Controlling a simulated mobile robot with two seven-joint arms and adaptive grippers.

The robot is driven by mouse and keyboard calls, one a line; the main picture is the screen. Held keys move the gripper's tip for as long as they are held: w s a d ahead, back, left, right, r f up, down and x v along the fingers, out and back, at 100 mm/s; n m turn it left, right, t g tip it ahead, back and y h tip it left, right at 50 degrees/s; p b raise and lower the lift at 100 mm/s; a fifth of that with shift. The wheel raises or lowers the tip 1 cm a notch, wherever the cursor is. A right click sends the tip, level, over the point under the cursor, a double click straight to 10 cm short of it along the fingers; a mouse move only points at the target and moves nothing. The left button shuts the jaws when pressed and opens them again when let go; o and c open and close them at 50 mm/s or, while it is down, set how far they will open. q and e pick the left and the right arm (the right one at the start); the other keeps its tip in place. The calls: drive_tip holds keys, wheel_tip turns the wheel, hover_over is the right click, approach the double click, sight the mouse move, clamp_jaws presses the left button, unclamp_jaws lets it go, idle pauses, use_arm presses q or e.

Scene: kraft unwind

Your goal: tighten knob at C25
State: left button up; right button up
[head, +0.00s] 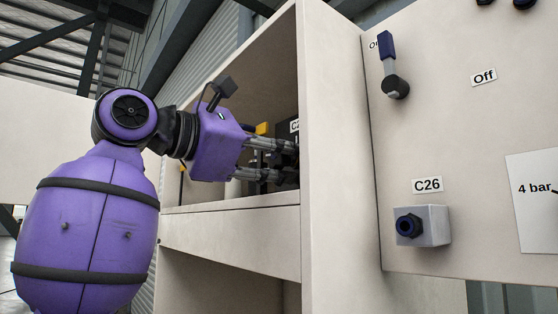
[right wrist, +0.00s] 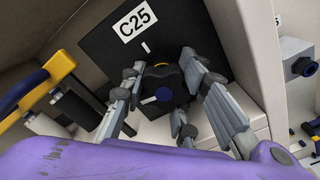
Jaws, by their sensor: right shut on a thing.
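My right gripper (head: 292,161) reaches into the open cabinet compartment, at the dark panel with a label that is partly hidden. The knob sits on the black panel (right wrist: 185,28) under the white C25 label (right wrist: 135,21). A short white line shows on the panel between label and knob. In the head view the knob is hidden behind the cabinet wall and the fingers. My left gripper is not in view.
The cabinet's side wall (head: 335,130) stands close to the right of my fingers, and a shelf edge (head: 230,215) lies below. A C26 box (head: 435,225) and a lever (head: 392,70) are on the outer panel.

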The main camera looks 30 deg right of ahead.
drive_tip(key=m+b, duration=0.1)
drive_tip(key=m, duration=0.3)
drive_tip(key=shift+m, duration=0.3)
drive_tip(key=m, duration=0.2)
drive_tip(key=shift+m, duration=0.4)
drive_tip(key=m+b, duration=0.1)
drive_tip(key=m, duration=0.2)
drive_tip(key=shift+s+r+m, duration=0.1)
drive_tip(key=shift+m, duration=0.2)
drive_tip(key=m, duration=0.3)
drive_tip(key=shift+s+m+b, duration=0.1)
drive_tip(key=shift+m+b, duration=0.2)
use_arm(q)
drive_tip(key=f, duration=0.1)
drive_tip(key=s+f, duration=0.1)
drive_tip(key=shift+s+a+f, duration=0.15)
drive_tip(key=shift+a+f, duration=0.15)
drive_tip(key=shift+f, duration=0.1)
use_arm(e)
drive_tip(key=shift+m, duration=0.6)
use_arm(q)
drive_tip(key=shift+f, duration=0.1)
